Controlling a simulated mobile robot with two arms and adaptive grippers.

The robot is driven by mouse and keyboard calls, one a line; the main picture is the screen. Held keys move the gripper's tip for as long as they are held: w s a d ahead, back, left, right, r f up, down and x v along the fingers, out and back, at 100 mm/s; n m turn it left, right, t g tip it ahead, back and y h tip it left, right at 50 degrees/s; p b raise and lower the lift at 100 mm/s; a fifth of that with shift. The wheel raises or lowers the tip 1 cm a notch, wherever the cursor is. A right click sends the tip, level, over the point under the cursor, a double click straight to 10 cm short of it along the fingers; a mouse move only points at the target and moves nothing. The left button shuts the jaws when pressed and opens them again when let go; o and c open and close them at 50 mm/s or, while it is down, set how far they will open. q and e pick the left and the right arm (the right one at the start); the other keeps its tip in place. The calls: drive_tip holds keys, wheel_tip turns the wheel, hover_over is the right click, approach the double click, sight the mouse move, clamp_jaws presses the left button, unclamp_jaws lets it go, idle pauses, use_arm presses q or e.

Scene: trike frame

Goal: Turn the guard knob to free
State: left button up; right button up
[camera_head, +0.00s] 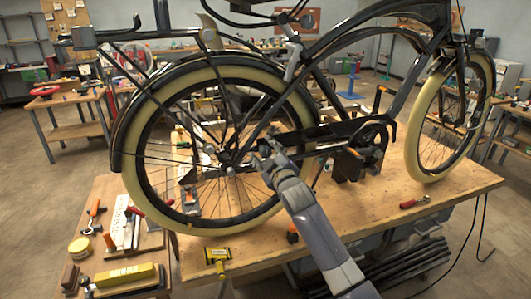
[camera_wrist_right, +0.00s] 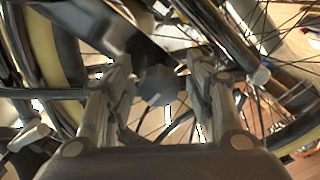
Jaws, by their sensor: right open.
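A black bicycle-like frame with cream tyres stands on a wooden workbench. The long black guard (camera_head: 325,133) runs along its chain side, from the rear hub to the crank. My right gripper (camera_head: 264,153) is at the rear end of the guard, near the hub. In the right wrist view, my right gripper (camera_wrist_right: 159,70) is open, with one finger on each side of a dark, rounded knob (camera_wrist_right: 160,88). I cannot tell whether the fingers touch it. The knob is hidden behind the gripper in the head view, and no marking shows its setting. My left gripper is out of view.
The spoked rear wheel (camera_head: 150,205) is close behind my right gripper. Pedal and crank (camera_head: 374,140) are to the right. A red-handled tool (camera_head: 414,202) lies on the workbench (camera_head: 462,187). Tools and a yellow level (camera_head: 124,275) lie at the lower left.

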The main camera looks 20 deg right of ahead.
drive_tip(key=c, duration=1.1)
drive_tip(key=shift+m, duration=0.3)
drive_tip(key=m, duration=0.2)
drive_tip(key=shift+m+p, duration=0.3)
drive_tip(key=shift+m, duration=0.1)
drive_tip(key=m+p, duration=0.1)
drive_tip(key=m, duration=0.4)
drive_tip(key=shift+a, duration=0.1)
drive_tip(key=m+p, duration=0.1)
drive_tip(key=m, duration=0.3)
drive_tip(key=shift+m, duration=0.4)
drive_tip(key=m+p, duration=0.1)
drive_tip(key=m, duration=0.3)
drive_tip(key=shift+m, duration=0.3)
